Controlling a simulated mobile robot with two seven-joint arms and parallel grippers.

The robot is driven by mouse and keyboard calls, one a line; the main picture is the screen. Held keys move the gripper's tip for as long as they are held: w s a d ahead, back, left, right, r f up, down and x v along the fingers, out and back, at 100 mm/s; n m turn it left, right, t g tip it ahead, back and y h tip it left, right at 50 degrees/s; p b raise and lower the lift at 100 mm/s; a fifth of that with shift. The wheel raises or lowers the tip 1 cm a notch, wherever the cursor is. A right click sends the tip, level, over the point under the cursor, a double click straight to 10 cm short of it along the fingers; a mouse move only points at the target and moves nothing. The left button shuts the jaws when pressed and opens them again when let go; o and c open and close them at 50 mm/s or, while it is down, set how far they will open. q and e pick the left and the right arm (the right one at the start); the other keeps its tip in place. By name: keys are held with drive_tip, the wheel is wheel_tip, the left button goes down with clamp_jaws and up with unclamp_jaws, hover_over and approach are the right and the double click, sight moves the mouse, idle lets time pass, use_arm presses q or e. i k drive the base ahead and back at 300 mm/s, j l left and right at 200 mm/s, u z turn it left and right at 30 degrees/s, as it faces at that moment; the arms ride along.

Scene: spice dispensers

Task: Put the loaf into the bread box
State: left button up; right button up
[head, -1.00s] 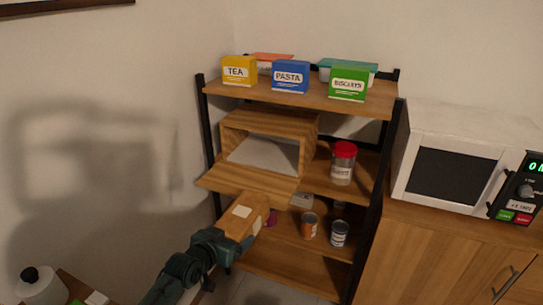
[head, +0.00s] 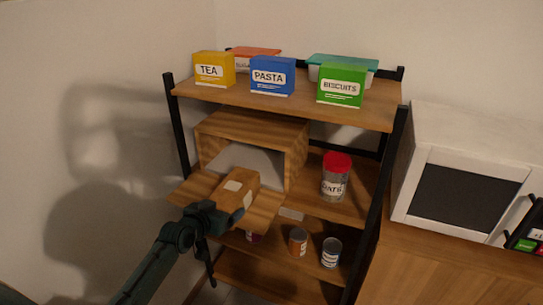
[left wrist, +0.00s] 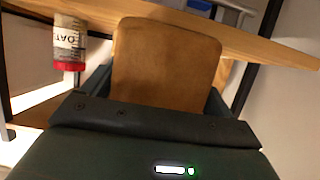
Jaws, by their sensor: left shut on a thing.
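The loaf (head: 239,191), brown with pale labels, is held by my left gripper (head: 236,208) in front of the bread box. In the left wrist view the loaf (left wrist: 166,62) fills the space between the fingers. The wooden bread box (head: 252,129) sits on the middle shelf with its front flap (head: 262,210) folded down and its pale inside showing. The loaf is over the lowered flap, in front of the opening; I cannot tell whether it touches the flap. My right gripper is not in view.
An oats jar with a red lid (head: 336,176) stands right of the bread box. Tea (head: 214,69), pasta (head: 272,76) and biscuits (head: 341,85) boxes stand on the top shelf. Cans (head: 298,241) are on a lower shelf. A microwave (head: 465,180) is at the right.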

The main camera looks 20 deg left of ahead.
sight(269, 165)
drive_tip(key=i+l, duration=0.15)
drive_tip(key=i, duration=0.3)
drive_tip(key=i+l, duration=0.1)
drive_tip(key=i, duration=0.35)
